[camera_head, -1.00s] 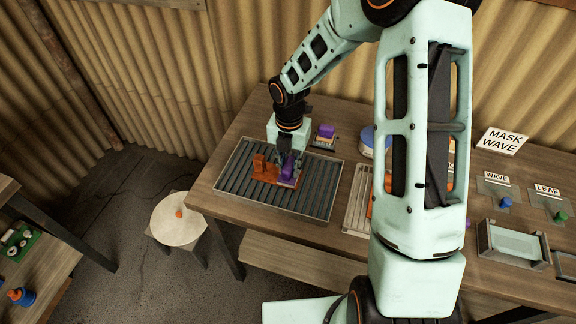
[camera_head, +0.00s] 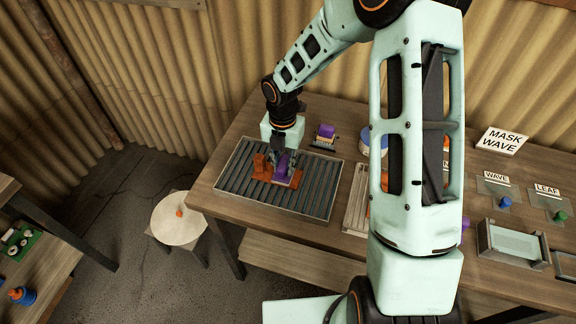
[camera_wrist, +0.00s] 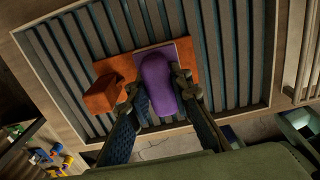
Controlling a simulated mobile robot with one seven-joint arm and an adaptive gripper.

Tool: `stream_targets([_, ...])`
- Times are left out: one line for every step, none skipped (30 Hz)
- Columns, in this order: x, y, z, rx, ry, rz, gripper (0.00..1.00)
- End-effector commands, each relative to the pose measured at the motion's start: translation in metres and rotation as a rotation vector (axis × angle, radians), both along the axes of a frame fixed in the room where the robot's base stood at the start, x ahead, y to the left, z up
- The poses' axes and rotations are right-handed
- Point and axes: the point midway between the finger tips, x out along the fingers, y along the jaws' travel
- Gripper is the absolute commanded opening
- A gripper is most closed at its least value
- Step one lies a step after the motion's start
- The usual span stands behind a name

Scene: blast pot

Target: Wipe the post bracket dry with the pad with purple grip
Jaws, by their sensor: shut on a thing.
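The post bracket (camera_head: 260,166) is an orange-brown piece with a flat base and an upright block at its left. It lies on a slatted grey rack (camera_head: 319,190) on the bench. The pad with purple grip (camera_head: 282,168) is over the bracket's flat base, right of the upright block. My gripper (camera_head: 286,160) is shut on the purple grip from above. In the wrist view the purple grip (camera_wrist: 160,82) sits between my fingers, and the bracket's block (camera_wrist: 108,94) shows at left. The pad's underside is hidden, so I cannot tell if it touches the base.
Behind the rack lies another purple-topped tool (camera_head: 326,131). A round white stool (camera_head: 179,218) stands left of the bench. To the right are a MASK WAVE sign (camera_head: 502,141), a clear-sided tray (camera_head: 515,243) and small stamps. My arm hides part of the bench.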

Motion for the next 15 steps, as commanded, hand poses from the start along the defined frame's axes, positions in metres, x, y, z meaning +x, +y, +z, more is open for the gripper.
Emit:
stream_targets([0.0000,0.0011,-0.0002,0.001,0.000,0.001,0.00])
stream_targets([0.0000,0.0010,-0.0001,0.001,0.000,0.001,0.00])
stream_targets([0.0000,0.0010,-0.0001,0.001,0.000,0.001,0.00])
stream_targets([-0.0001,0.0009,-0.0001,0.001,0.000,0.001,0.00])
stream_targets([-0.0001,0.0009,-0.0001,0.001,0.000,0.001,0.00])
stream_targets([0.0000,0.0008,-0.0001,0.001,0.000,0.001,0.00])
stream_targets([0.0000,0.0009,0.0000,0.001,0.000,0.001,0.00])
stream_targets([0.0002,0.0012,0.0000,0.001,0.000,0.001,0.00])
stream_targets([0.0006,0.0019,0.0001,0.001,0.000,0.001,0.00])
stream_targets([0.0009,0.0028,0.0001,0.001,0.001,0.001,0.00])
stream_targets([0.0014,0.0036,0.0001,0.001,0.001,0.001,0.00])
stream_targets([0.0019,0.0047,0.0000,0.001,0.001,0.001,0.00])
stream_targets([0.0023,0.0052,-0.0001,0.001,0.001,0.001,0.00])
stream_targets([0.0026,0.0055,-0.0002,0.001,0.001,0.001,0.00])
stream_targets([0.0027,0.0055,-0.0003,0.001,0.000,0.001,0.00])
